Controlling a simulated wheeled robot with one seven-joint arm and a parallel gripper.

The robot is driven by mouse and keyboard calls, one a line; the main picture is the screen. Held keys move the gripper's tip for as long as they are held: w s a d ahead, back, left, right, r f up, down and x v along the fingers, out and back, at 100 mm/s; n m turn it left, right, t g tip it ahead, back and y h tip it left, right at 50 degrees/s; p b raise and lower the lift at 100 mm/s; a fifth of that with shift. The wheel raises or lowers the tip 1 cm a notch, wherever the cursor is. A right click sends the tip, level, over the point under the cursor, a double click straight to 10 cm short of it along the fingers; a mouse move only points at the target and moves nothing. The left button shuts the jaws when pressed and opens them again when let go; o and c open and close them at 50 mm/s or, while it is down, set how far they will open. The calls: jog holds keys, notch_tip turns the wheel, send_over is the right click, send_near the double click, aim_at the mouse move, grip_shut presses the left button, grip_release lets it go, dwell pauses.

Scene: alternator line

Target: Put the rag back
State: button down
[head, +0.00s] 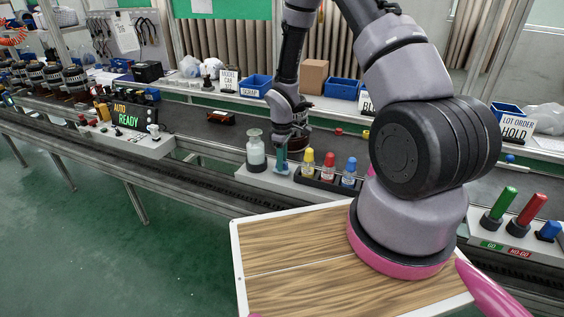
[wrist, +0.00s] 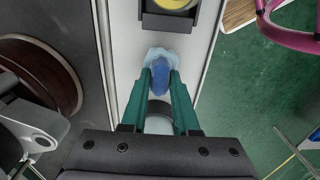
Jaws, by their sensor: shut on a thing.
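My gripper (head: 282,168) points down over a narrow light ledge (head: 245,174) along the line's front edge. In the wrist view its two green fingers (wrist: 160,80) are shut on the rag (wrist: 158,57), a crumpled bit of cloth, pale blue at the edge and darker blue between the fingers. The rag is just above or on the ledge; I cannot tell whether it touches. In the head view the fingers mostly hide it.
A glass jar (head: 255,152) stands just left of my gripper. A dark tray (head: 325,184) with yellow, red and blue-capped bottles (head: 308,164) is close on the right. A round brown-rimmed part (wrist: 36,84) lies on the dark belt beside the fingers. Green floor lies in front.

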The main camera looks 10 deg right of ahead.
jog(key=shift+f, duration=0.65)
dwell(1.2)
jog(key=c, duration=0.6)
grip_release()
